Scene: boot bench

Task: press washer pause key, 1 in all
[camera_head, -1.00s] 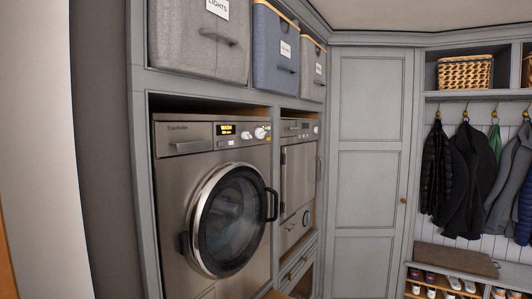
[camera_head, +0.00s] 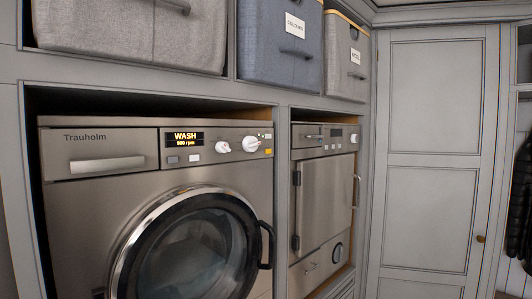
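The washer (camera_head: 105,205) is a steel front-loader in a grey cabinet niche, left of centre. Its round door is shut. Its lit display (camera_head: 185,138) reads "WASH" with a smaller line that looks like "900 rpm". Two small keys sit below the display, a darker one (camera_head: 173,159) and a pale one (camera_head: 194,158). Two white knobs (camera_head: 250,144) are to the right, and a small yellow key (camera_head: 268,152) is at the panel's right end. Key labels are too small to read, so I cannot tell which is pause. Neither gripper is in view.
A second steel appliance (camera_head: 325,195) stands in the niche to the right. Fabric storage bins (camera_head: 278,45) sit on the shelf above. A tall grey cabinet door (camera_head: 425,190) is farther right, with dark coats at the right edge. Nothing blocks the washer panel in this view.

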